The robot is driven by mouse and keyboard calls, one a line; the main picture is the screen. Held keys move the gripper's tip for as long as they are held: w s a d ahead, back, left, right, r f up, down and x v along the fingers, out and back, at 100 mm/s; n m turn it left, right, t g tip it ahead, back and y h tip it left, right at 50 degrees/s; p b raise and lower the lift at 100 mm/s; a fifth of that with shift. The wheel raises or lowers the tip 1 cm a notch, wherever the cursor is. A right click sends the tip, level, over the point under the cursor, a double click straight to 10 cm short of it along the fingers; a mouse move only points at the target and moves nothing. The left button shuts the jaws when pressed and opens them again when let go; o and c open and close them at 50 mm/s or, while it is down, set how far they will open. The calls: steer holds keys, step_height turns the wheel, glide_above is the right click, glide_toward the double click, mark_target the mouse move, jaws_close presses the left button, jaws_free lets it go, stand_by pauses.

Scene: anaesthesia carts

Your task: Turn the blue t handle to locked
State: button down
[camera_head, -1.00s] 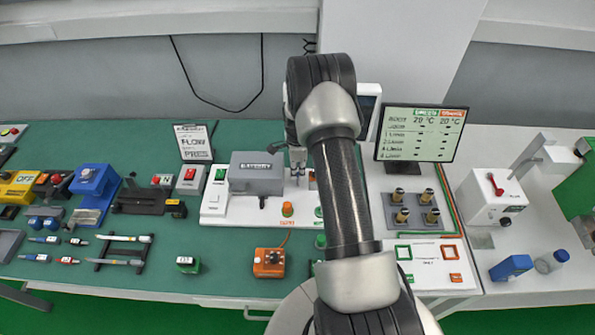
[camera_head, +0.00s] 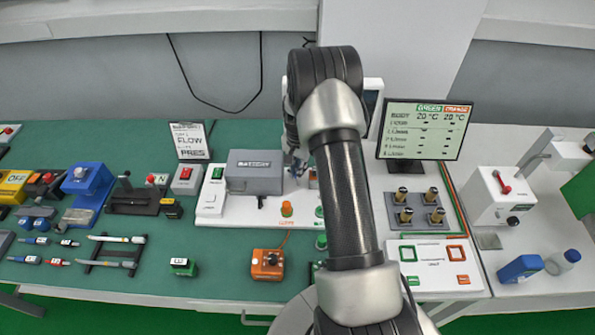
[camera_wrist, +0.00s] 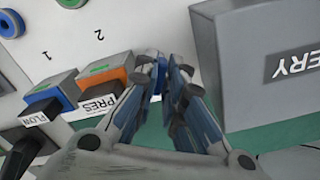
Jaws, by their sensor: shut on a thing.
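A small blue part, which I take to be the blue T handle (camera_wrist: 160,69), shows at my fingertips in the wrist view. My gripper (camera_wrist: 168,72) is shut on it; the fingers hide most of it, so I cannot tell its angle. In the head view my gripper (camera_head: 297,168) is low beside the right end of the grey battery box, partly hidden by my arm.
The grey battery box (camera_wrist: 262,62) stands close to the right of my fingers in the wrist view. An orange block (camera_wrist: 103,80) and a blue block (camera_wrist: 50,93) with FLOW and PRES labels are close on the left. A screen (camera_head: 425,129) stands right of my arm.

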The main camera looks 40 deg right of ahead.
steer(key=n+b, duration=0.1)
steer(key=n, duration=0.4)
steer(key=shift+s+n, duration=0.1)
steer(key=shift+n, duration=0.3)
steer(key=shift+d, duration=0.1)
stand_by(0.3)
steer(key=c, duration=1.7)
jaws_free()
step_height(320, 180, up, 12)
steer(key=shift+r, duration=0.1)
